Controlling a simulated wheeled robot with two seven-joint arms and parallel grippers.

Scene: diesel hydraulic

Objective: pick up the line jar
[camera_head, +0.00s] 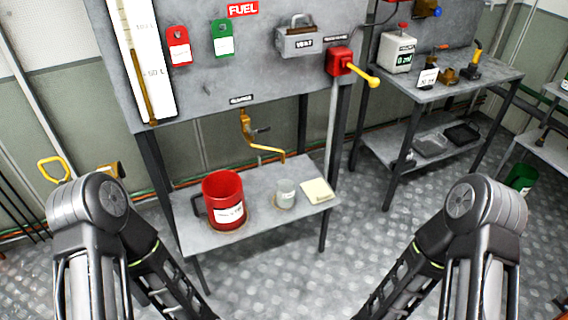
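A small translucent grey jar with a pale label (286,193) stands upright on the low metal shelf (262,222) below the fuel panel; I take it for the line jar. A red jug with a dark handle (224,199) stands to its left, and a cream pad (317,190) lies to its right. A brass tap with a yellow spout (262,140) hangs above the jar. My two arms come in from the lower left and lower right, with their forearms running down out of the picture. Neither gripper shows.
The fuel panel (212,68) carries a sight gauge, red and green tags, and a red valve with a yellow lever (351,66). A second bench (452,88) with tools and trays stands at the right. The patterned metal floor (350,245) is clear in front.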

